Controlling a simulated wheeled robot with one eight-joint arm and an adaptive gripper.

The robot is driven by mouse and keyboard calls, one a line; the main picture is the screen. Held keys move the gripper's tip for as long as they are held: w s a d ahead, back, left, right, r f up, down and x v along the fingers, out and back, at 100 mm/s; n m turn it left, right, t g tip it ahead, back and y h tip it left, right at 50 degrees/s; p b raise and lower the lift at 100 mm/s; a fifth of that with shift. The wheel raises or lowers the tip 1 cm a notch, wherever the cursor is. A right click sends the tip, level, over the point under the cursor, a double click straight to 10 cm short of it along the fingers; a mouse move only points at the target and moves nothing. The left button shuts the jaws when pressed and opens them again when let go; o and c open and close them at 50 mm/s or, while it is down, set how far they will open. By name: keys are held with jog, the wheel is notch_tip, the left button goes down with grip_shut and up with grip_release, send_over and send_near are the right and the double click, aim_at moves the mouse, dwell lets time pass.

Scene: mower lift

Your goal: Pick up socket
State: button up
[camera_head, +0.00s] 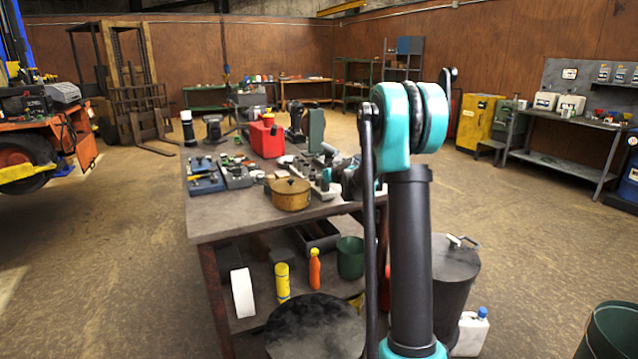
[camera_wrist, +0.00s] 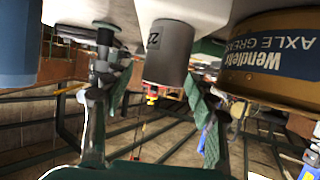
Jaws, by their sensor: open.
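The socket (camera_wrist: 168,52) is a grey metal cylinder marked with a number that looks like 22. In the wrist view, which looks upside down, it stands at the top centre, at the far ends of my fingers. My gripper (camera_wrist: 150,98) is open, with one green-padded finger on each side of the socket's line. I cannot tell whether a finger touches it. In the head view, my gripper (camera_head: 346,178) is low over the right side of the workbench (camera_head: 225,222), partly hidden by my arm. I cannot single out the socket there.
An axle grease tin (camera_wrist: 268,55) stands close beside the socket; it seems to be the brown tin (camera_head: 290,194) on the bench. A blue object (camera_wrist: 18,40) and a smaller metal piece (camera_wrist: 104,38) are on the other side. A red can (camera_head: 266,138) stands farther back.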

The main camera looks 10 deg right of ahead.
jog(key=shift+f+x, duration=0.2)
jog(key=shift+x, duration=2.4)
jog(key=shift+s+d, duration=0.1)
jog(key=shift+c, duration=0.6)
grip_shut()
